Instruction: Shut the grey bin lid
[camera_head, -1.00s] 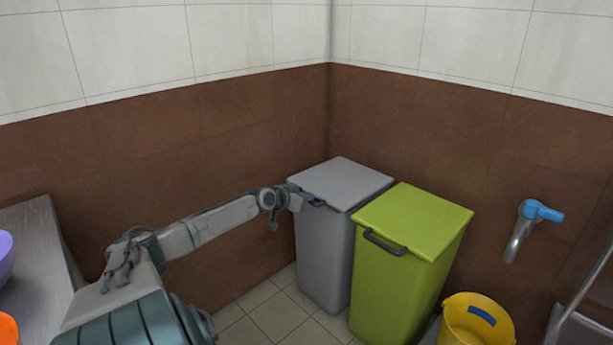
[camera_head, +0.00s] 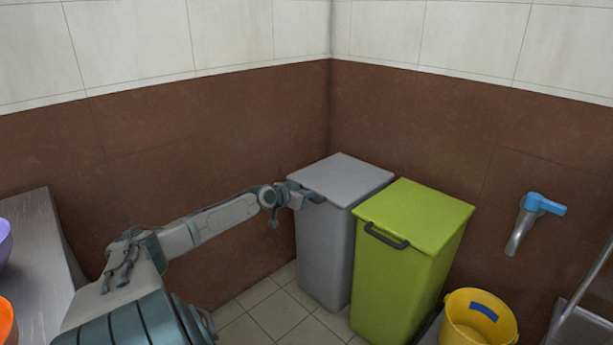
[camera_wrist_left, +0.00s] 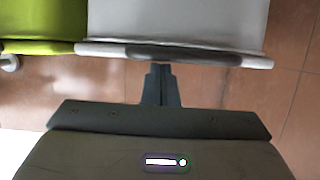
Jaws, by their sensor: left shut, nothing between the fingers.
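The grey bin (camera_head: 322,250) stands in the room's corner. Its grey lid (camera_head: 342,178) lies flat over the bin's top, with no gap that I can see. The lid also shows at the top of the left wrist view (camera_wrist_left: 200,20), with a dark handle (camera_wrist_left: 175,54) along its front edge. My left gripper (camera_head: 312,197) is at the lid's front edge by the handle. Its fingers (camera_wrist_left: 160,70) are shut and empty, with tips close to the handle; I cannot tell whether they touch. My right gripper is not in view.
A green bin (camera_head: 405,260) with a shut lid stands close to the right of the grey one. A yellow bucket (camera_head: 475,325) and a blue-handled tap (camera_head: 540,205) are farther right. A metal counter (camera_head: 35,260) is at the left. Tiled floor (camera_head: 275,310) is clear before the grey bin.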

